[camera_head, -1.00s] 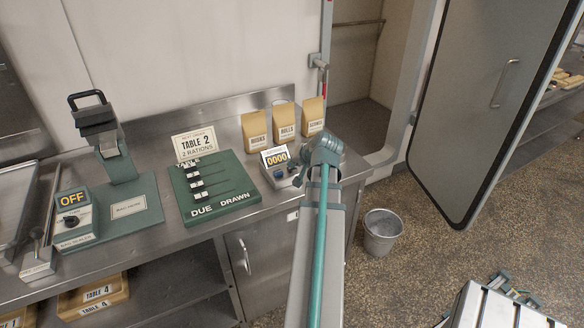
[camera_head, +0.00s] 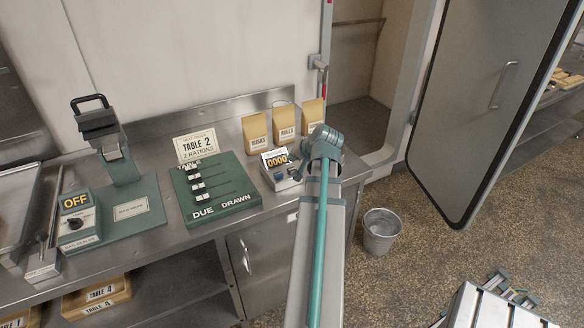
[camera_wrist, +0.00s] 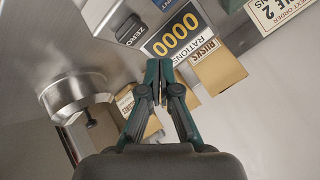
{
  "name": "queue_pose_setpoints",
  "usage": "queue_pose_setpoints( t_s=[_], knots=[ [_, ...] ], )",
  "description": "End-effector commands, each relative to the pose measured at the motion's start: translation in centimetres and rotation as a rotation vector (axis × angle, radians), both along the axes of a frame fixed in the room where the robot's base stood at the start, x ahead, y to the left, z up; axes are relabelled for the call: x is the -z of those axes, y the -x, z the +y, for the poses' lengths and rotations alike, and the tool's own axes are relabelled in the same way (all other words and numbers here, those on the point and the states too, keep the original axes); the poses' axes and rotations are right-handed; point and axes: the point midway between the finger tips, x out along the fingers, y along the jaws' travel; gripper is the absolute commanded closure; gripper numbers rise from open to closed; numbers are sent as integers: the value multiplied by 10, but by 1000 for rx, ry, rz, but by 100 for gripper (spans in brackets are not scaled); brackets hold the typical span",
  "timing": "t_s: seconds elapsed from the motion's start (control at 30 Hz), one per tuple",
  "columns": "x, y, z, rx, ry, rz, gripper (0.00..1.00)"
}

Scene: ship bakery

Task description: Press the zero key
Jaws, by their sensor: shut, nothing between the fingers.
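The zero key (camera_wrist: 128,30) is a dark block with the label ZERO, left of the yellow 0000 display (camera_wrist: 174,38) in the wrist view. The display stands on a small counter unit (camera_head: 277,161), left of my arm in the head view. My gripper (camera_wrist: 157,88) is shut and empty, and its fingertips appear just below the display and key in the wrist view. I see no contact with the key and cannot tell the gap. My arm hides the gripper in the head view.
Paper bags, one marked RUSKS (camera_head: 256,132), stand behind the unit. A green DUE DRAWN board (camera_head: 233,207) and a TABLE 2 sign (camera_head: 196,143) are to its left. A round metal thing (camera_wrist: 75,97) is left of my gripper in the wrist view. A bin (camera_head: 381,231) stands on the floor.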

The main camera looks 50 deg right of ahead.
Motion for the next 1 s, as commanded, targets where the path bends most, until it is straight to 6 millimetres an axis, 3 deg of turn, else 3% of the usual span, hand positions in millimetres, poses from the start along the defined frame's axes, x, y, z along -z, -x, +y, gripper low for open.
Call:
queue_pose_setpoints(
  t_s=[0.33, 1.0],
  knots=[
    [-31, 0, 0, 1, 0, -1, 100],
    [-31, 0, 0, 0, 0, 0, 100]
  ],
)
